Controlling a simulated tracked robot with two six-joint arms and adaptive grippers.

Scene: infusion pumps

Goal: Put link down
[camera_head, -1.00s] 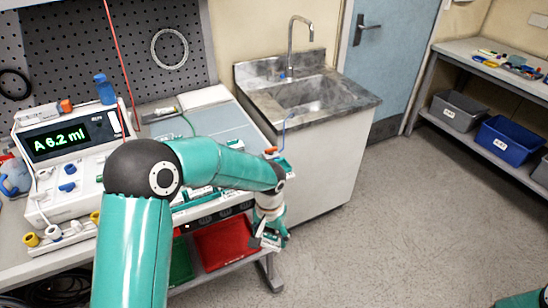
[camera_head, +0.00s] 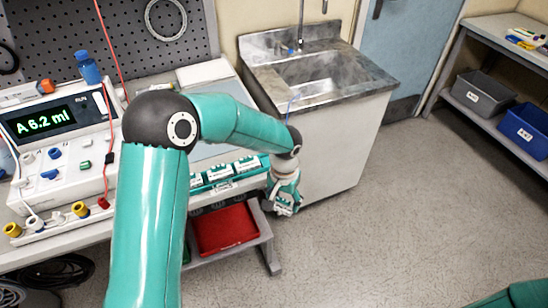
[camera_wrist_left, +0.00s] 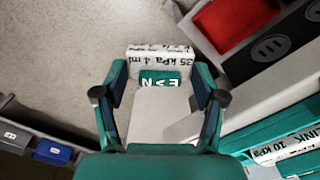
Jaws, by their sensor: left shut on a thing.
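My left gripper (camera_head: 284,203) is beside the right end of the workbench, in front of the sink cabinet. In the left wrist view its two dark fingers (camera_wrist_left: 160,98) are shut on a link (camera_wrist_left: 160,56), a white block with a green patch and a "35 kPa 4 ml" label. The link is over the floor there, apart from the bench. Other green and white links (camera_head: 222,172) sit in a row at the bench front; one labelled link also shows in the left wrist view (camera_wrist_left: 284,147). My right gripper is not in view.
An infusion pump (camera_head: 62,150) reading "A 6.2 ml" stands on the bench at left. A red tray (camera_head: 226,228) is under the bench edge. The sink (camera_head: 318,85) stands behind. Grey (camera_head: 482,93) and blue (camera_head: 526,128) bins are on the right shelf. The floor is clear.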

